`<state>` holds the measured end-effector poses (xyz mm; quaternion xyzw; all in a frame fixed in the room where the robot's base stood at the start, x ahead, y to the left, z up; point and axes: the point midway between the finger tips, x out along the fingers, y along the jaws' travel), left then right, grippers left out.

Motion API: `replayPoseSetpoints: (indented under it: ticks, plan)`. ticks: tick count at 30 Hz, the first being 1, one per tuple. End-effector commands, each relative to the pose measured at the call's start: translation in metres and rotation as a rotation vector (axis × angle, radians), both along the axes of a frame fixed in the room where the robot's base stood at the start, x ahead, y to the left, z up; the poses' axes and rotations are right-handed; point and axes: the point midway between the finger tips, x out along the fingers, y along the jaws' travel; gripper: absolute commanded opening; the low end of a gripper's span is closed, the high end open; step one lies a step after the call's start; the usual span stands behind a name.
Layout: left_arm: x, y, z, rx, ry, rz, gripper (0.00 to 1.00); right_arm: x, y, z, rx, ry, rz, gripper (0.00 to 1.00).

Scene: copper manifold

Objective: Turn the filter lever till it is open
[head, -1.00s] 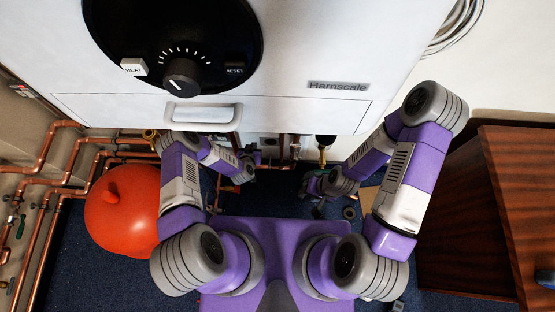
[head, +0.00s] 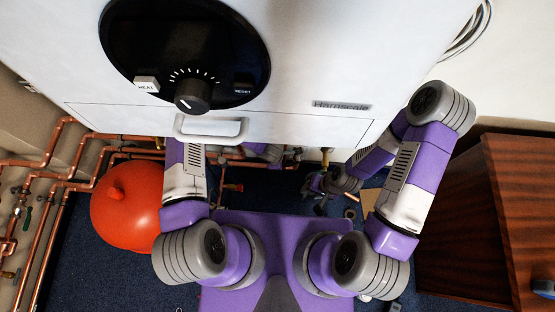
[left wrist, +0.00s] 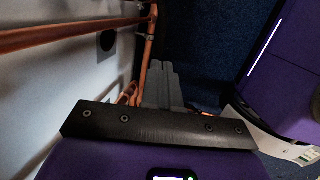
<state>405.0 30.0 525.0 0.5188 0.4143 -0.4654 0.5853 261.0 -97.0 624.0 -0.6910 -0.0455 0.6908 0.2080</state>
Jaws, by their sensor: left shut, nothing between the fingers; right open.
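I cannot pick out the filter lever for certain. Under the boiler, a small fitting with a reddish handle (head: 233,187) hangs among copper pipes in the head view; I cannot tell whether it is the lever. My left arm reaches up under the boiler, which hides most of its gripper in the head view. In the left wrist view my left gripper (left wrist: 162,84) has its grey fingers shut together and empty, near copper pipes. My right gripper (head: 319,191) is small and dark in the head view, below the boiler's front edge, open and apart from the pipes.
The white boiler (head: 290,70) with its black dial panel overhangs the work area. Copper pipes (head: 62,170) run along the left wall beside a red-orange vessel (head: 127,208). A wooden cabinet (head: 480,220) stands at the right. Blue carpet (head: 90,275) lies below.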

Motion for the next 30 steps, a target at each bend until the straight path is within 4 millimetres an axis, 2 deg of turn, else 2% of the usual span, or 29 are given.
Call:
replayPoseSetpoints:
  ticks: [1, 3, 9, 12, 18, 30]
  plan:
    - [0.002, -0.002, -0.017, 0.000, 0.002, 0.002, 0.00, 0.000, 0.000, -0.009, 0.000, 0.000, 0.000, 0.43]
    - [0.006, -0.003, -0.032, 0.000, 0.001, 0.002, 0.00, 0.000, 0.000, -0.015, 0.000, 0.000, 0.000, 0.43]
    - [0.014, -0.007, -0.070, 0.000, 0.001, 0.000, 0.00, 0.000, 0.000, -0.032, 0.000, 0.000, 0.000, 0.43]
    - [0.018, -0.009, -0.082, 0.001, 0.001, 0.001, 0.00, 0.000, 0.000, -0.038, 0.000, 0.000, 0.000, 0.43]
    - [0.022, -0.010, -0.093, 0.001, 0.000, -0.001, 0.00, 0.000, 0.000, -0.043, 0.000, 0.000, 0.000, 0.43]
    - [0.022, -0.010, -0.094, 0.002, -0.001, 0.000, 0.00, 0.000, 0.000, -0.042, 0.000, 0.000, 0.000, 0.43]
